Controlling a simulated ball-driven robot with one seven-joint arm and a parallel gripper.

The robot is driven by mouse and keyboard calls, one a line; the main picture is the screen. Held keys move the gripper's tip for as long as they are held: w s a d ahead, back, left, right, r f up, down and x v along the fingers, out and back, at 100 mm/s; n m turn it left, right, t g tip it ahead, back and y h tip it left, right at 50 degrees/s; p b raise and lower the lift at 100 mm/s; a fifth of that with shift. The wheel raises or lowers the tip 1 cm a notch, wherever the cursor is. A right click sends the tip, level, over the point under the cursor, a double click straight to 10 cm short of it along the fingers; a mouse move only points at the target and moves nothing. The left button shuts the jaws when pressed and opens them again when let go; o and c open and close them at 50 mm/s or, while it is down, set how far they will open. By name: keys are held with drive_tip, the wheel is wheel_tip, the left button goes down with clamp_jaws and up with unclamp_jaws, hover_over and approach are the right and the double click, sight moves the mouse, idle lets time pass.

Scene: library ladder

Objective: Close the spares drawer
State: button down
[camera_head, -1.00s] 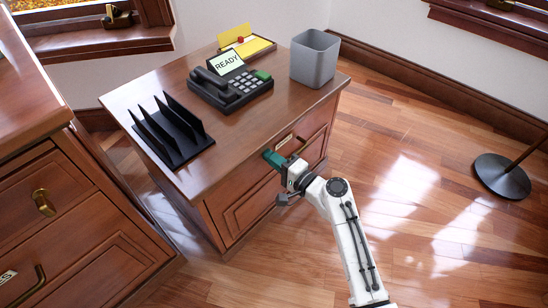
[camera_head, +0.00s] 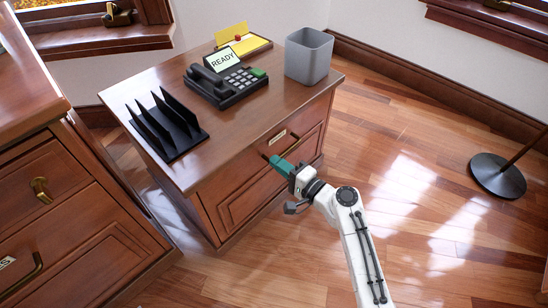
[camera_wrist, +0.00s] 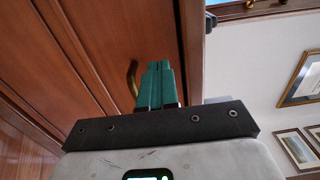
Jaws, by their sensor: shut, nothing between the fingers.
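The small wooden cabinet has an upper drawer (camera_head: 304,142) with a pale label (camera_head: 278,137) too small to read. Its front looks flush or nearly flush with the cabinet. My gripper (camera_head: 280,165), with green fingers, is shut and empty in front of this drawer's lower left part. In the wrist view, the green fingers (camera_wrist: 155,80) point at a wooden front, and a brass handle (camera_wrist: 132,78) shows just left of them. I cannot tell whether the fingertips touch the wood or the handle.
The cabinet top carries a black file rack (camera_head: 166,125), a phone (camera_head: 225,85), a yellow note tray (camera_head: 240,45) and a grey bin (camera_head: 309,55). A larger dresser (camera_head: 60,230) stands close at left. A round black stand base (camera_head: 498,175) is at right. The floor between is clear.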

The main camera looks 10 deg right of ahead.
drive_tip(key=p+v, duration=0.2)
drive_tip(key=v, duration=0.6)
drive_tip(key=shift+s+d+r, duration=0.15)
drive_tip(key=shift+d, duration=0.05)
drive_tip(key=s+f+n+g+h, duration=0.2)
drive_tip(key=s+f+n+g, duration=0.2)
drive_tip(key=s, duration=0.4)
drive_tip(key=s+f+n+g+h, duration=0.1)
drive_tip(key=s+f+n+g, duration=0.2)
drive_tip(key=s+n+g, duration=0.35)
drive_tip(key=s+d+r+g+h, duration=0.1)
drive_tip(key=s+d+g+h, duration=0.1)
drive_tip(key=s+d+h, duration=0.5)
drive_tip(key=s+d+r+g+h, duration=0.15)
drive_tip(key=s+d, duration=0.35)
drive_tip(key=s, duration=0.7)
wheel_tip(320, 180, up, 36)
drive_tip(key=p, duration=3.5)
drive_tip(key=shift+w+d+y, duration=0.2)
drive_tip(key=shift+y, duration=0.15)
